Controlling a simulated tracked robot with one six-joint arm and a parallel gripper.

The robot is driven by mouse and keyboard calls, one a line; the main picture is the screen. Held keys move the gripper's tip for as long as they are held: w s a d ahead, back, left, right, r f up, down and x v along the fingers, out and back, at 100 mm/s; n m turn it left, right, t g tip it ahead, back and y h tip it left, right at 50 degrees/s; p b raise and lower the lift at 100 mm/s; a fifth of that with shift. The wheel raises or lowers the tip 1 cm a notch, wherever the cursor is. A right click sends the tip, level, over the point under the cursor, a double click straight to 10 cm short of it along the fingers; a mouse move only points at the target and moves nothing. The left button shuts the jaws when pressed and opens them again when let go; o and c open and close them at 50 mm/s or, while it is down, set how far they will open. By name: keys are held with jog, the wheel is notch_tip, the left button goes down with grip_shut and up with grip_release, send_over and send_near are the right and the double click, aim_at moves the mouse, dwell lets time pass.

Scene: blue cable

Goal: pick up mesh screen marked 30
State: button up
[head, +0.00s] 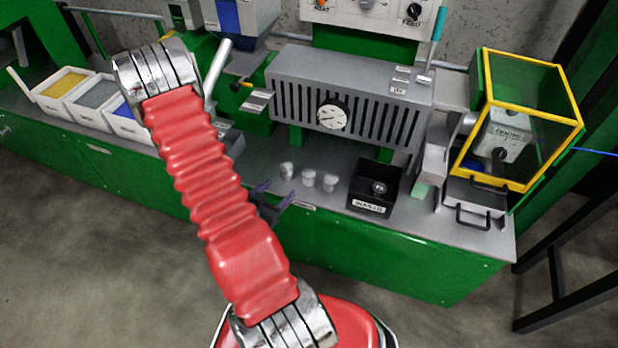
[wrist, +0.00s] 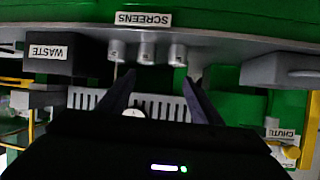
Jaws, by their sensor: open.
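Three small grey metal cylinders, likely the mesh screens, stand in a row on the grey bench top. In the head view they are the left one (head: 287,170), the middle one (head: 309,178) and the right one (head: 330,183). The wrist view shows them too: left (wrist: 117,51), middle (wrist: 147,52) and right (wrist: 178,54). Their markings are too small to read, so I cannot tell which is 30. My gripper (head: 276,195) is open and empty near the bench's front edge, apart from the cylinders. Its dark fingers (wrist: 160,77) point toward the row in the wrist view.
A black waste box (head: 374,186) stands right of the cylinders. A grey slotted housing with a gauge (head: 333,116) rises behind them. A yellow-framed guard (head: 484,118) is at the right. White bins (head: 97,96) stand at the left. A SCREENS label (wrist: 143,19) is on the bench front.

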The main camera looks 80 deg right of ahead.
jog(key=s+g, duration=0.1)
jog(key=s, duration=0.1)
jog(key=shift+s+f, duration=0.15)
jog(key=shift+s, duration=0.2)
jog(key=shift+d, duration=0.1)
send_near(307, 176)
jog(key=shift+x, duration=2.25)
jog(key=shift+x, duration=2.55)
jog(key=shift+c, duration=0.7)
jog(key=c, duration=1.1)
